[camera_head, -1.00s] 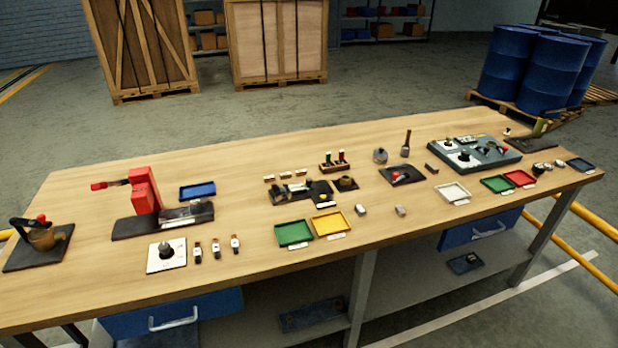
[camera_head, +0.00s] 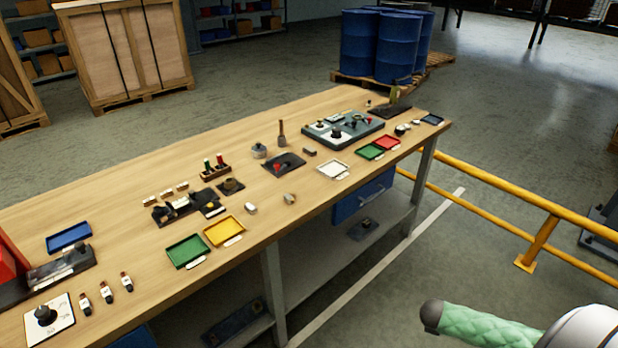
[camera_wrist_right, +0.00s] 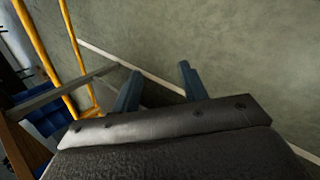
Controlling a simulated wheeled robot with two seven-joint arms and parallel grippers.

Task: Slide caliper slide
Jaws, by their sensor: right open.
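No caliper can be made out for certain among the small items on the workbench (camera_head: 110,195). A dark fixture (camera_head: 178,212) with small metal parts sits left of the bench's middle and is too small to read in detail. Another dark base (camera_head: 60,272) with a grey metal part lies at the left. In the right wrist view my right gripper (camera_wrist_right: 158,82) is open and empty, its two blue fingers apart over grey floor, away from the benchtop. My left gripper is not in view.
Green (camera_head: 187,251) and yellow (camera_head: 225,231) trays lie near the bench's front edge. A grey panel (camera_head: 343,134) with knobs stands toward the far right end. Yellow rails (camera_head: 500,200) run right of the bench. The floor in front of the bench looks clear.

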